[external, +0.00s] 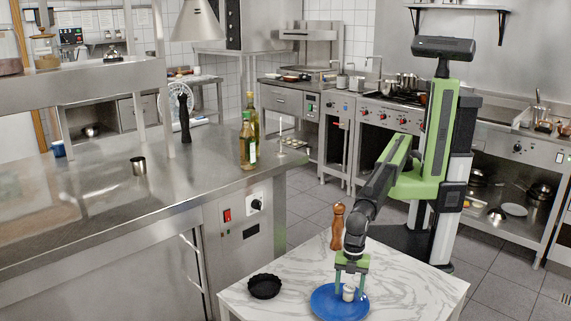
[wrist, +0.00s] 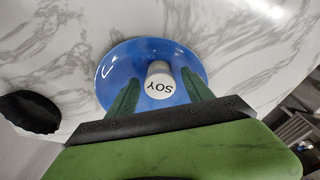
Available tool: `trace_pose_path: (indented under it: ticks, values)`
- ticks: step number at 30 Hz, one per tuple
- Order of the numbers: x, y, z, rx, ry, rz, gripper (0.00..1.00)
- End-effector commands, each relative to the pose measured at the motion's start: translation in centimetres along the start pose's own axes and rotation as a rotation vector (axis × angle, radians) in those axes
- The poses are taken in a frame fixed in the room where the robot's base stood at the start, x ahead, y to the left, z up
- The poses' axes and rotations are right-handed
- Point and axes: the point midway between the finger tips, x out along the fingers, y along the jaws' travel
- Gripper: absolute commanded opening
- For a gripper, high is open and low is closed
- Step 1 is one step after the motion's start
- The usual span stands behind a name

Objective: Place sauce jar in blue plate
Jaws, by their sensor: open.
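The blue plate (external: 326,304) lies on the white marble table near its front edge. The plate also shows in the wrist view (wrist: 122,62). My gripper (external: 349,294) is open and points down over the plate, with its green fingers on either side of the jar. In the wrist view my gripper (wrist: 160,92) shows gaps between both fingers and the jar.
A black fluted dish (external: 264,286) lies left of the plate on the marble table (external: 420,285). A wooden pepper mill (external: 338,227) stands behind the plate, close to my arm. The table's right side is clear. A steel counter (external: 90,215) with bottles stands to the left.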

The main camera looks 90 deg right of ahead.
Motion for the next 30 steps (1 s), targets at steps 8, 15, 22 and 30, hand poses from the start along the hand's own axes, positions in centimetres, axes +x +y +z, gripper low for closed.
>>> trace_pose_path:
  ticks: [8,15,22,30]
  values:
    - [-5.4,0.0,-0.1,0.000,0.000,0.000,0.60]
    - [-10.6,0.0,-0.1,0.000,0.000,0.000,0.60]
    - [-12.1,0.0,0.0,0.000,0.000,0.000,0.60]
    - [-11.8,0.0,0.0,0.000,0.000,0.000,0.60]
